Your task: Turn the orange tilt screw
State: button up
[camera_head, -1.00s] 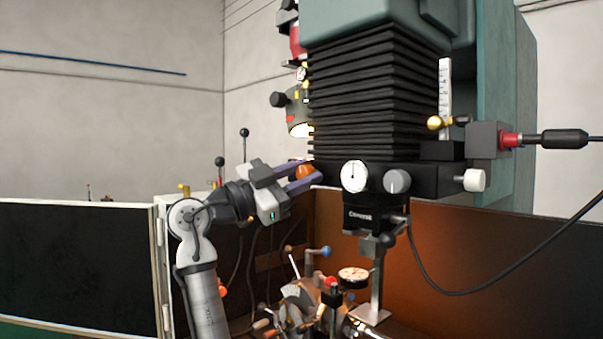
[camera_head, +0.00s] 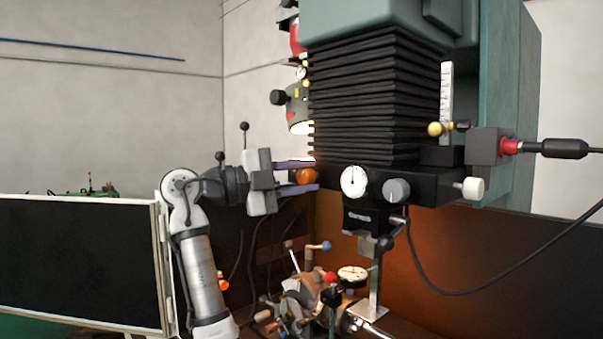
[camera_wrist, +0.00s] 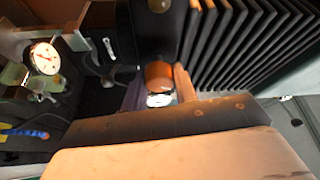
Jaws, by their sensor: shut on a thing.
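The orange tilt screw (camera_head: 306,176) sits at the left side of the black machine head, just below the bellows. My gripper (camera_head: 309,175) has its two purple-grey fingers above and below the screw and is shut on it. In the wrist view the screw shows as an orange-brown knob (camera_wrist: 158,78) between the fingers (camera_wrist: 158,90). Parts of the screw are hidden by the fingers in the head view.
A round dial (camera_head: 354,181) and a grey knob (camera_head: 396,191) are on the head's front. Black bellows (camera_head: 375,95) rise close above my fingers. A lamp (camera_head: 300,110) hangs behind. The chuck fixture (camera_head: 310,300) with levers and another dial (camera_head: 352,275) stands below.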

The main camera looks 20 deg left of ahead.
jog(key=shift+f, duration=0.1)
dwell(0.4)
jog(key=o, duration=1)
jog(key=shift+w, duration=0.1)
jog(key=shift+c, duration=0.2)
jog(key=r+b+v, duration=0.1)
jog(key=b+v, duration=0.1)
jog(key=v, duration=1.1)
jog(key=shift+s+a+f, duration=0.25)
jog(key=shift+a+f, duration=0.1)
jog(key=shift+f, duration=0.05)
